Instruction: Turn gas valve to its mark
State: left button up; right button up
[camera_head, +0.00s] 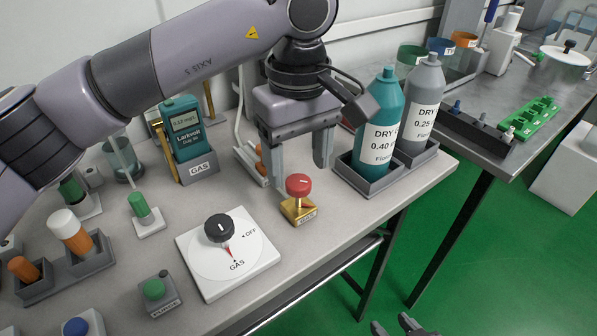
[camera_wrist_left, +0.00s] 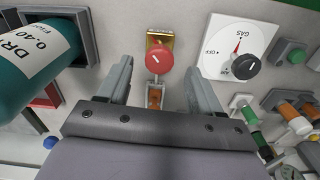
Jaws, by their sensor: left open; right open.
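A red round knob (camera_head: 298,185) with a white line on top sits on a brass base (camera_head: 299,210) labelled GAS; the knob also shows in the left wrist view (camera_wrist_left: 159,57). A white square plate (camera_head: 262,252) carries a black knob (camera_head: 220,228) with a white line, a red pointer toward the word GAS, and the word OFF to one side. My left gripper (camera_head: 300,172) is open, its fingers pointing down just behind and above the red knob. In the left wrist view its fingers (camera_wrist_left: 158,72) stand apart and do not touch the knob. My right gripper (camera_head: 391,321) is open at the bottom edge.
Teal and grey bottles (camera_head: 378,125) stand in a grey holder right of my left gripper. A teal gas meter (camera_head: 186,130) stands behind the plate. A green PURGE button (camera_head: 154,289) is at the front left. The table's front edge runs close to the brass base.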

aim_at(299, 193)
pick_arm(q)
jog(key=shift+f, duration=1.35)
jog(key=c, duration=1.1)
jog(key=shift+o, duration=0.2)
